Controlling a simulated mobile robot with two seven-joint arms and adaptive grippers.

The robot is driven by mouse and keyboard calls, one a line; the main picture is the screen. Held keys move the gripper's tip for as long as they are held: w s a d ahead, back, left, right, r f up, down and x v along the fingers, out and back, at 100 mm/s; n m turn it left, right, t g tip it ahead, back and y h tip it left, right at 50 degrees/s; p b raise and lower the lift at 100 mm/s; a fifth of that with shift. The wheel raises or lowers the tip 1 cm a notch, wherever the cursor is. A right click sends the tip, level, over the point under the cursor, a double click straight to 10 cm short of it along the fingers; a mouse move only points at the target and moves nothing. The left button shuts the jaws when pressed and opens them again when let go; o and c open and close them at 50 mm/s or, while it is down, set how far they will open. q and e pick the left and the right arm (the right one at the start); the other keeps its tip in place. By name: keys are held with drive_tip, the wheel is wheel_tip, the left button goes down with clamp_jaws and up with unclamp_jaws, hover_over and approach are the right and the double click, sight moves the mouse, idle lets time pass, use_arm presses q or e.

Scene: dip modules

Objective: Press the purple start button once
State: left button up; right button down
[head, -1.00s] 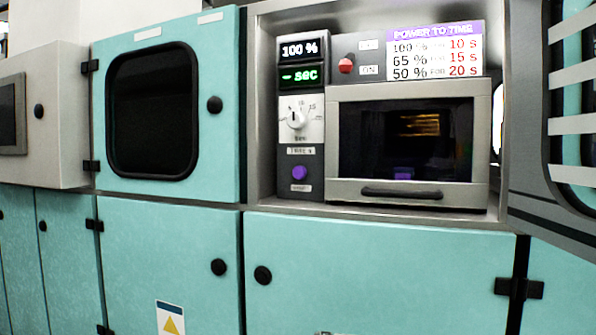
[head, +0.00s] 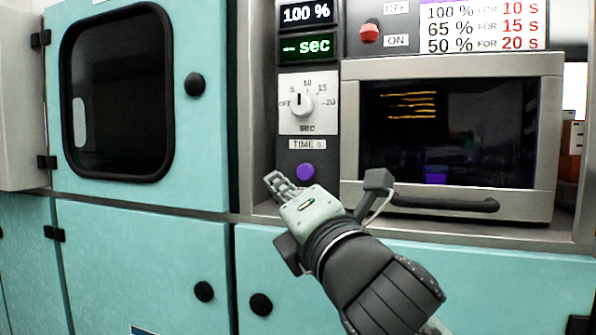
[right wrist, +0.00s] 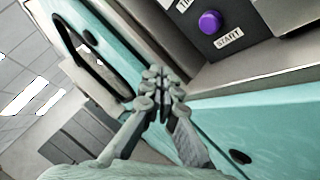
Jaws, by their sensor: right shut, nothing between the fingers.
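The purple start button (head: 305,171) sits on the dark control panel, below the time dial (head: 301,103). In the right wrist view the button (right wrist: 210,22) is at the upper right, above a label reading START (right wrist: 229,38). My right gripper (head: 272,180) is shut and empty, just left of and slightly below the button in the head view. In the right wrist view its fingertips (right wrist: 160,78) meet, and the button is beyond them to the upper right. I see no contact with the button. My left gripper is not in view.
The oven door with its dark handle (head: 440,204) is right of the panel. A red switch (head: 370,32) is above, by ON and OFF labels. Displays read 100 % and -- sec. A teal door with a dark window (head: 118,90) stands left; teal cabinets are below.

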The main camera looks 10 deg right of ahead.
sight(298, 171)
drive_tip(key=shift+w+d+r, duration=0.1)
drive_tip(key=shift+w+d, duration=0.75)
drive_tip(key=shift+w, duration=0.3)
drive_tip(key=shift+w+d+f, duration=0.1)
drive_tip(key=shift+w+d, duration=0.7)
drive_tip(key=shift+w, duration=0.35)
drive_tip(key=shift+w+d+r, duration=0.1)
drive_tip(key=shift+w+d, duration=0.75)
drive_tip(key=shift+w, duration=0.3)
drive_tip(key=shift+w+d, duration=0.2)
drive_tip(key=shift+w, duration=0.15)
drive_tip(key=shift+w+d, duration=0.4)
drive_tip(key=shift+w, duration=0.15)
drive_tip(key=shift+s+a, duration=0.1)
drive_tip(key=shift+s, duration=0.05)
drive_tip(key=shift+s+a, duration=0.5)
drive_tip(key=shift+s, duration=0.25)
drive_tip(key=shift+s+a, duration=0.7)
drive_tip(key=shift+s, duration=0.35)
drive_tip(key=shift+s+a, duration=0.7)
drive_tip(key=shift+s, duration=0.3)
